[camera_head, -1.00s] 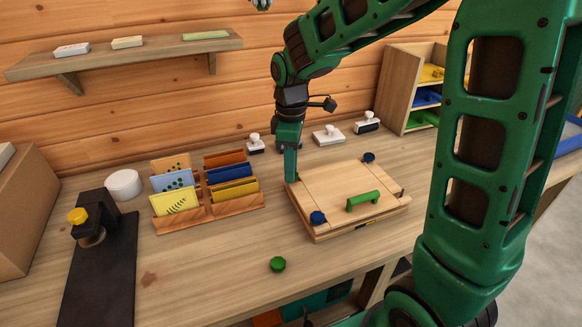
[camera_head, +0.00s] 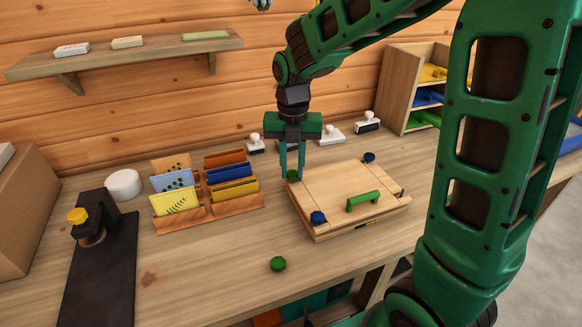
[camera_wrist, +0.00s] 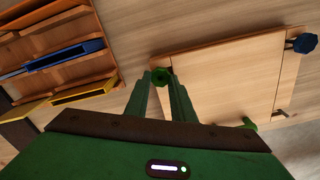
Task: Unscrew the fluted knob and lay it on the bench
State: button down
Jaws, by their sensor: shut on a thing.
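The wooden press or box (camera_head: 335,190) lies on the bench (camera_head: 215,270) with a green handle (camera_head: 363,201) on its top. A green fluted knob (camera_head: 292,175) is at its back-left corner. My gripper (camera_head: 291,175) points down there, its two fingers shut on this knob; the wrist view shows the green knob (camera_wrist: 160,76) between the fingertips. Blue fluted knobs sit at the front-left corner (camera_head: 318,218) and back-right corner (camera_head: 369,157). The front-right corner shows a bare dark stud (camera_head: 402,192). Another green knob (camera_head: 277,264) lies on the bench in front.
A card rack (camera_head: 209,212) stands left of the box. White-handled stamps (camera_head: 329,135) are behind it. A black stand with a yellow knob (camera_head: 78,216) and a white round tub (camera_head: 124,184) are farther left. Bench around the loose green knob is clear.

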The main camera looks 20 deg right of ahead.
aim_at(292, 176)
jog(key=shift+r, duration=2.55)
